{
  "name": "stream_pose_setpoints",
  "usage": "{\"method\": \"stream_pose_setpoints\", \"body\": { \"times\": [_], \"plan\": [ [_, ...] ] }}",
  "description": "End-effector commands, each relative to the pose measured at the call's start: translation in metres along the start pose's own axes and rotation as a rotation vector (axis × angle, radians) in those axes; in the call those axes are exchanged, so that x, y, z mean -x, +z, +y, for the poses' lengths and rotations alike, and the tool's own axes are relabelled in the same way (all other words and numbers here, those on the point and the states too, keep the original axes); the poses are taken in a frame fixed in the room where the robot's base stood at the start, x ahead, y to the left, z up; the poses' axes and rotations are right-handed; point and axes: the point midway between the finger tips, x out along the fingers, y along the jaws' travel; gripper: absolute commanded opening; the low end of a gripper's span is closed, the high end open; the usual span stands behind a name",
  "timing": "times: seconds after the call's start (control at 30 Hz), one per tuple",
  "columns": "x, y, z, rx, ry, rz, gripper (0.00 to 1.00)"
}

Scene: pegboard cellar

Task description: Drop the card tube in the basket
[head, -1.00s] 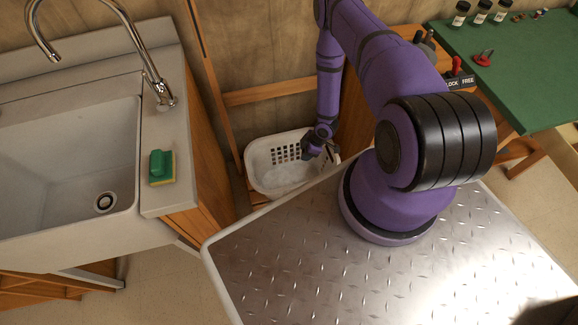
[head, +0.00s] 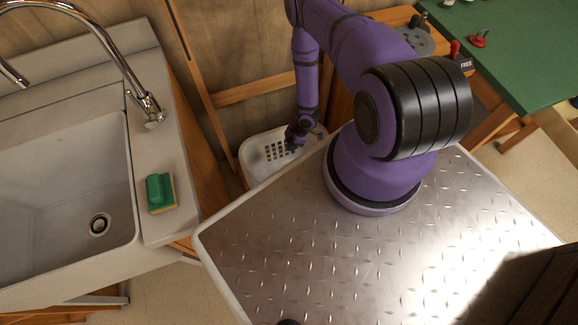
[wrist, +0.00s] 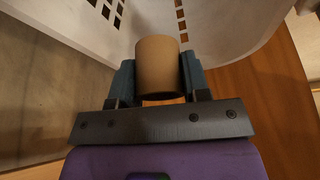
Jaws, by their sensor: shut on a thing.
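The card tube (wrist: 158,68) is a short tan cylinder in the wrist view, held between the two fingers of my gripper (wrist: 158,82). In the head view my gripper (head: 294,145) is small and dark, at the right part of the white basket (head: 256,163); the tube cannot be made out there. The basket has slotted walls and stands on the floor between the sink cabinet and a wooden bench. In the wrist view the basket's white wall (wrist: 222,32) lies beyond the tube. I cannot tell whether the tube is inside the rim.
A white sink (head: 60,190) with a chrome tap and a green sponge (head: 160,192) is at the left. My metal-plated base fills the lower middle. A green-topped table (head: 520,50) is at the upper right. A wooden upright (head: 200,85) stands behind the basket.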

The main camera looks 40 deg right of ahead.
Motion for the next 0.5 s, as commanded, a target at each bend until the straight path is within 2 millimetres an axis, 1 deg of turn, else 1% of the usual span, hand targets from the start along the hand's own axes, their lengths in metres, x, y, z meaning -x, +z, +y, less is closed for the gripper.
{"method": "stream_pose_setpoints", "body": {
  "times": [0.1, 0.2, 0.5],
  "plan": [
    [-0.010, 0.004, 0.000, 0.000, 0.000, -0.001, 0.21],
    [-0.015, 0.006, 0.000, 0.000, 0.000, -0.001, 0.21],
    [-0.018, 0.008, 0.000, 0.000, 0.000, -0.001, 0.21]
  ]
}}
